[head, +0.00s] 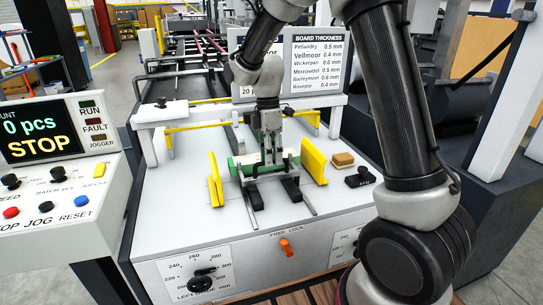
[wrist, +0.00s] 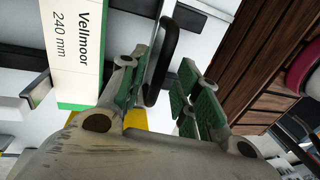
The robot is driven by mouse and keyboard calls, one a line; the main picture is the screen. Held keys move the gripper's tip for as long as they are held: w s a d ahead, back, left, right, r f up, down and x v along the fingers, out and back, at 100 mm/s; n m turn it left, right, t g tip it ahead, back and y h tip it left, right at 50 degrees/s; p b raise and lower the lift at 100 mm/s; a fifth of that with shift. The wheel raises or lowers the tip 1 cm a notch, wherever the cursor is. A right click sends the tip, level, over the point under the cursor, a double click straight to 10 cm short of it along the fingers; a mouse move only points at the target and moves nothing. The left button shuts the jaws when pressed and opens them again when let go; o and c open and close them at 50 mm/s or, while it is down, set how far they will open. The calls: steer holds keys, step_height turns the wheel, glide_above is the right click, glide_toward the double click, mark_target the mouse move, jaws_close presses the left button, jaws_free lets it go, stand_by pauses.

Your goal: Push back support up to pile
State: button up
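The carton pile (head: 246,159), white with green edges, stands between two yellow side guides on the feeder table. In the wrist view its white label (wrist: 75,45) reads "Vellmoor 240 mm". The back support appears to be the black piece (head: 256,196) on rails at the pile's near side; its far parts are hidden. My gripper (head: 271,155) points down at the pile's near side. In the wrist view its green-padded fingers (wrist: 160,98) stand apart, with a black loop (wrist: 166,50) between them. I cannot tell whether the loop touches a finger.
Yellow guides stand left (head: 215,180) and right (head: 314,160) of the pile. A brown block (head: 342,159) and a black knob (head: 358,178) are to the right. An orange lever (head: 286,247) is on the front panel. The control panel (head: 52,135) shows "0 pcs STOP".

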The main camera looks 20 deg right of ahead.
step_height(320, 180, up, 12)
steer(key=w, duration=0.2)
steer(key=shift+w, duration=0.15)
steer(key=shift+f, duration=0.1)
stand_by(0.4)
steer(key=s+d+r+m+t, duration=0.1)
steer(key=s+d+m+t, duration=0.1)
steer(key=s+d+m, duration=0.3)
steer(key=s+d+r+m+t, duration=0.1)
steer(key=s+d+m, duration=0.4)
steer(key=s, duration=0.7)
steer(key=s+d+r+m+t, duration=0.2)
steer(key=s+d+m, duration=0.3)
steer(key=s+m, duration=0.3)
steer(key=shift+s+t, duration=0.7)
steer(key=shift+t, duration=0.1)
steer(key=shift+a, duration=0.1)
